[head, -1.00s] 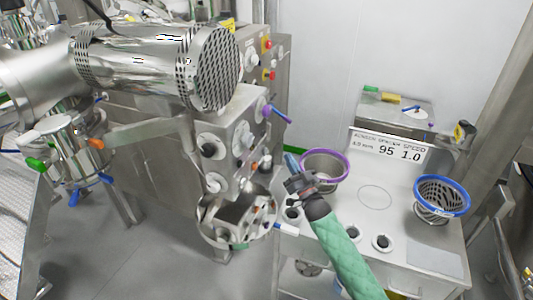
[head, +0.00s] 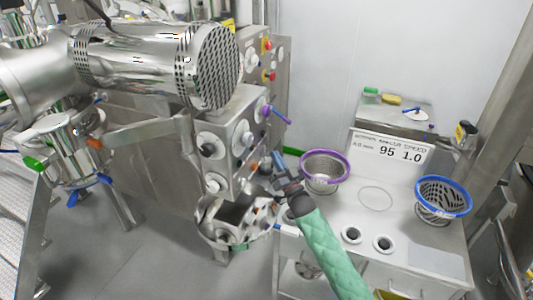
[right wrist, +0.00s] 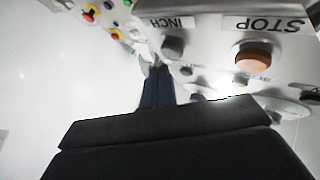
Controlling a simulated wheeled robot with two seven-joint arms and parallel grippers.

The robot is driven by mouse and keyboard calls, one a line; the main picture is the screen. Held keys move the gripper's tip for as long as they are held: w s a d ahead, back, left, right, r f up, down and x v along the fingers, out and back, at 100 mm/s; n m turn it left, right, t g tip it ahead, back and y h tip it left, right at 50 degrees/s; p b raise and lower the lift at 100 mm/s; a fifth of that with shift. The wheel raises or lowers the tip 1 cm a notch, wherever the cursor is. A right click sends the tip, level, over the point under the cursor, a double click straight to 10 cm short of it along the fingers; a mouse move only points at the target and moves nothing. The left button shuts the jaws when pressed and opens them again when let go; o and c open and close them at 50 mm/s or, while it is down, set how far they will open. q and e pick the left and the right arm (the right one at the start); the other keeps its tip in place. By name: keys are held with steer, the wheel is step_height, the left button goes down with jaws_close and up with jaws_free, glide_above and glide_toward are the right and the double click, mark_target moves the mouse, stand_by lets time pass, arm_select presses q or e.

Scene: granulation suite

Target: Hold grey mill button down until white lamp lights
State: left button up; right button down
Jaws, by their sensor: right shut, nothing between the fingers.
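The grey button (right wrist: 172,47) sits under the INCH label on the steel mill panel, in the upper middle of the right wrist view. My right gripper (head: 277,157) is shut and empty, close to the right side of the mill panel (head: 226,130) in the head view. Its blue fingers (right wrist: 157,86) point toward the panel in the right wrist view, with the tips just below and left of the grey button. I see no clear contact. I cannot pick out a lit white lamp. My left gripper is out of view.
An orange-red button (right wrist: 253,56) under the STOP label is right of the grey one. A purple-rimmed basket (head: 325,170) stands close to my right gripper on the steel table (head: 395,215). A blue-rimmed basket (head: 442,197) stands farther right. A purple-hubbed handle (head: 274,113) sticks out above.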

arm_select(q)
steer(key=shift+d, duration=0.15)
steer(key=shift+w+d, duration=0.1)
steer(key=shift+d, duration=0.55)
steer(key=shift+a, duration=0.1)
